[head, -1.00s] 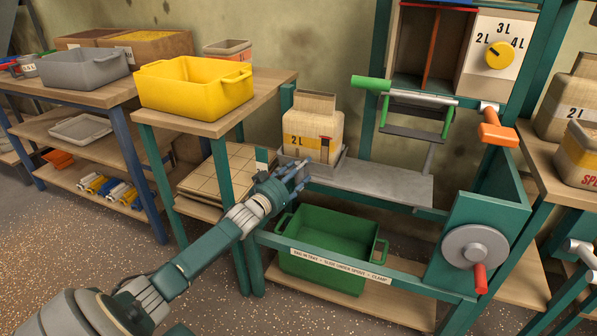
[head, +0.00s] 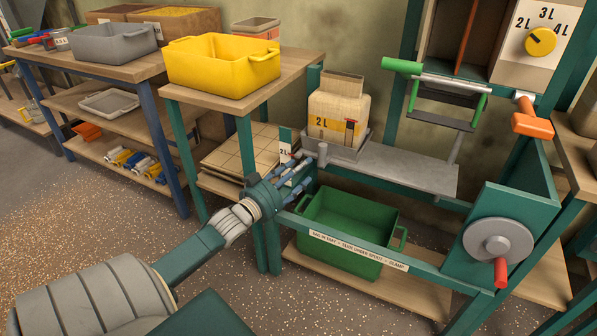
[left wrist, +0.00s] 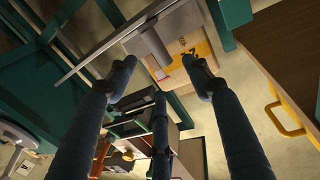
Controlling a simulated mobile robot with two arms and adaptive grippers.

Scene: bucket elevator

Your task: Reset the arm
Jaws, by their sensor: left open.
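My left gripper (head: 300,178) is open and empty in the head view, just in front of and below the left end of the grey metal slide. In the left wrist view its blue-grey fingers (left wrist: 158,80) are spread with nothing between them. The beige 2L bag (head: 338,108) stands upright in a grey tray (head: 345,150) at the slide's left end, just beyond the gripper. The bag also shows past the fingers in the left wrist view (left wrist: 178,62). My right gripper is not in view.
A green bin (head: 348,232) sits below the slide (head: 420,175). A yellow tub (head: 222,68) stands on the wooden table to the left. At right are a crank wheel (head: 498,240), an orange handle (head: 532,122) and a yellow dial (head: 541,41).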

